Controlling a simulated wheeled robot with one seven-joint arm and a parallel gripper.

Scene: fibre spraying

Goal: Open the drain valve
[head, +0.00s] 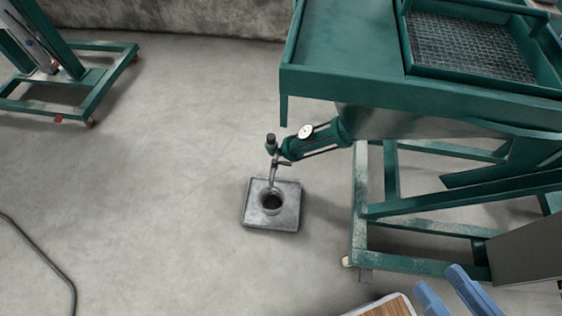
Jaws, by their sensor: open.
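The drain valve (273,150) is on the end of a green ribbed cylinder (325,138) under the machine. It has a dark knob on top and a small lever (285,163) at its side. A bent metal spout (273,175) points down from it over the round opening of a square grey floor drain (257,214). Whether the valve is open or shut cannot be told, and no flow shows. My gripper (438,277) shows as two pale blue fingers at the bottom right edge, open, apart from the valve and well to its lower right.
The green machine frame (375,240) on casters stands between my gripper's side and the valve. A tray with a mesh floor (470,50) is on top. A board with a brown surface (388,308) lies at the bottom edge. A hose (45,258) lies left; floor left of the drain is clear.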

